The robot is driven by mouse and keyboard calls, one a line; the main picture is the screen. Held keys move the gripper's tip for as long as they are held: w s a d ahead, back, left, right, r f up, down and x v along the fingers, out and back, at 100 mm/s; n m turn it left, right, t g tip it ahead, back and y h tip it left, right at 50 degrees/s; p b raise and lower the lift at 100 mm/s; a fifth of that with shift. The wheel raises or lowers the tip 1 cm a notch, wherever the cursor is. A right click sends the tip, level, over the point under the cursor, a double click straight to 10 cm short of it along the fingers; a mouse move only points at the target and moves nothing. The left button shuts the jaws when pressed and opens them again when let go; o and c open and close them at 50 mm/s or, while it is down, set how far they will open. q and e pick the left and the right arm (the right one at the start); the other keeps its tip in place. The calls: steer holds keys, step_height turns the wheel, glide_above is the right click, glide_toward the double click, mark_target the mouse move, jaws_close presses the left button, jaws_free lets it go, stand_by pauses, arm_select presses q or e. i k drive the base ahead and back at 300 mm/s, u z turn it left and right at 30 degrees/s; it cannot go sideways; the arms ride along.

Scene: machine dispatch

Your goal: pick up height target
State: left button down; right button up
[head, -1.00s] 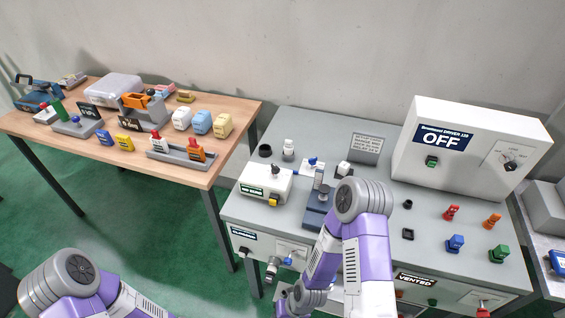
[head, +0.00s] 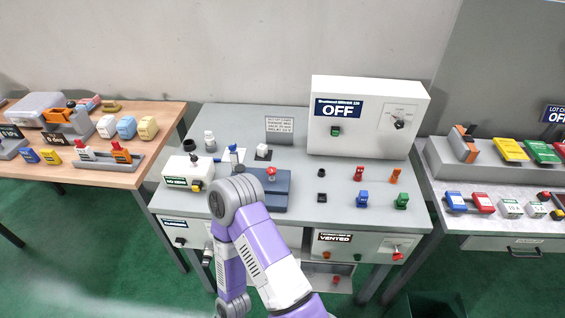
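No thing in view is clearly marked as the height target, so I cannot tell which one it is. A dark blue block (head: 281,192) with a red knob (head: 271,174) stands on the middle grey bench (head: 330,208). Around it are a white box with a green label (head: 179,170), a white bottle (head: 210,140), a blue-topped piece (head: 233,156) and a small white cube (head: 263,150). My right arm's elbow covers the bench front beside the blue block. Neither gripper shows in the head view.
A large white cabinet reading OFF (head: 367,132) stands at the bench's back. Red, orange, blue and green pieces sit before it. A wooden table (head: 120,176) with several parts is left. A grey unit (head: 465,165) with coloured plates stands right. Green floor shows between them.

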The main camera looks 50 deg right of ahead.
mark_target(262, 150)
steer(key=k, duration=0.4)
steer(key=z, duration=0.8)
